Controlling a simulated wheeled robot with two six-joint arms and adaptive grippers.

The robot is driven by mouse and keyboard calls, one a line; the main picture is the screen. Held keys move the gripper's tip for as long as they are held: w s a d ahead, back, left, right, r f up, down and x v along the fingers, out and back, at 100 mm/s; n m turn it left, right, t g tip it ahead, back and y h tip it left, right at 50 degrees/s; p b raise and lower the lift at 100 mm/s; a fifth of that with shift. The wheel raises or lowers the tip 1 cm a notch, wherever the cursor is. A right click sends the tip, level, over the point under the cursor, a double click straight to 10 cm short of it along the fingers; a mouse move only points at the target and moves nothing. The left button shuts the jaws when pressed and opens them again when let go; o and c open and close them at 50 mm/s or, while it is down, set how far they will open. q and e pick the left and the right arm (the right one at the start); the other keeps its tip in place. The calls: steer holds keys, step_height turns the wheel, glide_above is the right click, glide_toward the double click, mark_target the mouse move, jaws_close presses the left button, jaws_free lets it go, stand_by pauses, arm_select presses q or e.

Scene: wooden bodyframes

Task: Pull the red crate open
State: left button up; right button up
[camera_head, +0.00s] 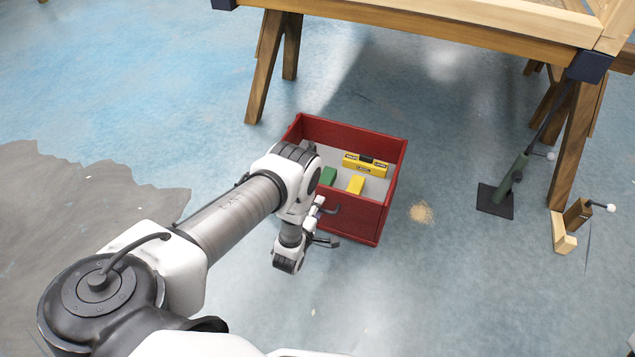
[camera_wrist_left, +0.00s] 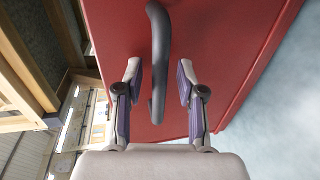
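The red crate (camera_head: 365,219) stands on the floor in the head view, open at the top. Its front panel fills much of the left wrist view (camera_wrist_left: 220,40). A dark curved handle (camera_wrist_left: 158,60) is fixed to this panel and also shows in the head view (camera_head: 332,210). My left gripper (camera_head: 323,223) is at the front of the crate. In the left wrist view its fingers (camera_wrist_left: 159,75) are apart, one on each side of the handle, with visible gaps. My arm hides the crate's left front part. My right gripper is not in view.
The crate holds a yellow level (camera_head: 365,168), a green block (camera_head: 329,176) and a yellow block (camera_head: 355,185). A wooden table frame (camera_head: 420,25) stands behind it. A green tool on a dark base (camera_head: 497,200) is at the right. The floor before the crate is clear.

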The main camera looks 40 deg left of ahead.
arm_select(q)
steer(key=v, duration=1.2)
